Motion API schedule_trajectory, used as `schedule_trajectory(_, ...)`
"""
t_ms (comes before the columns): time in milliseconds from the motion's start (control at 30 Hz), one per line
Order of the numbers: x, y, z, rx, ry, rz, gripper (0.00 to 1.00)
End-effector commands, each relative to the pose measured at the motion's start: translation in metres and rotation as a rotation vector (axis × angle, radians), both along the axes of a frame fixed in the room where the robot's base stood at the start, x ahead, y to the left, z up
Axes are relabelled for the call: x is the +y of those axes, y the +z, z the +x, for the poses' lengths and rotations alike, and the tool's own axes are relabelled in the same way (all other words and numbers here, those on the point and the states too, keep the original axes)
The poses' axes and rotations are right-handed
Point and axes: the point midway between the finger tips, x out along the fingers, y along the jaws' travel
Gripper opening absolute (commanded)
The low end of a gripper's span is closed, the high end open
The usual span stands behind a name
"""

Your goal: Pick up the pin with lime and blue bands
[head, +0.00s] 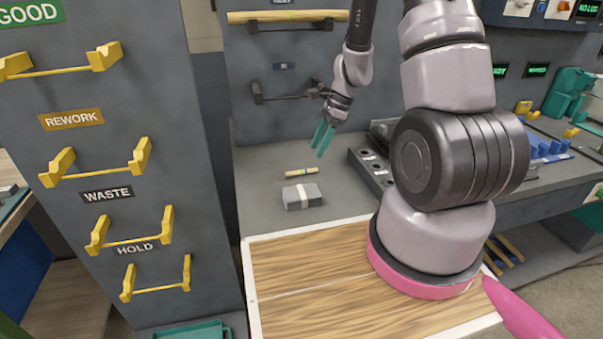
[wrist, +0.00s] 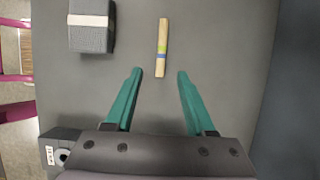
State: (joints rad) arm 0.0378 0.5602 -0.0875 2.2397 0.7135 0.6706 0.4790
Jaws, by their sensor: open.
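The pin (head: 301,173) is a short, pale wooden rod lying on the grey bench top. In the wrist view the pin (wrist: 162,48) shows a lime band and a blue band near its middle. My gripper (head: 324,141) is above the bench, to the right of the pin in the head view. In the wrist view its teal fingers (wrist: 158,72) are spread apart and empty. The pin's near end lies between the fingertip lines, and most of the pin is beyond the tips. The fingers do not appear to touch it.
A grey block with a pale band (head: 303,196) lies near the pin; it also shows in the wrist view (wrist: 90,32). A dark block with round holes (head: 372,170) stands to the right. A long wooden rod (head: 290,16) rests on a wall rack above.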

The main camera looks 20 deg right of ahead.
Motion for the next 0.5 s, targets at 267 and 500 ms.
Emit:
schedule_trajectory(267,0.011,-0.024,0.000,0.001,0.001,0.000,0.55)
schedule_trajectory(500,0.028,-0.055,0.002,0.001,0.002,0.000,0.55)
